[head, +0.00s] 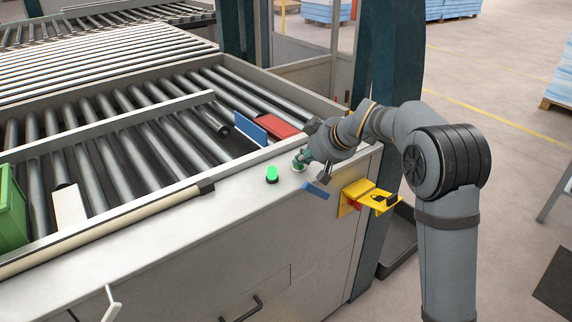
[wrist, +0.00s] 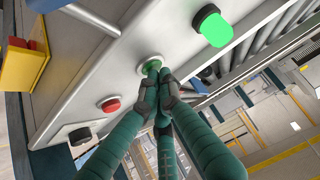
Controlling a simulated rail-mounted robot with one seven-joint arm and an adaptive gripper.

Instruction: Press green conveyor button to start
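The green conveyor button (wrist: 152,65) is a flat green disc in a pale ring on the grey machine panel. In the wrist view, my gripper (wrist: 160,78) has its fingertips together with nothing seen between them. The tips are over the lower part of the button and seem to touch it; I cannot tell whether it is pushed in. In the head view, my gripper (head: 301,160) is down at the panel top, mostly hiding the button. A taller, brightly lit green lamp (head: 272,174) stands to its left; it also shows in the wrist view (wrist: 212,25).
A red button (wrist: 110,105) and a black knob (wrist: 80,135) are on the same panel. A yellow box (head: 362,195) is fixed to the panel's front. The roller conveyor (head: 130,140) lies behind, with a red piece (head: 275,123) and a blue piece (head: 250,129).

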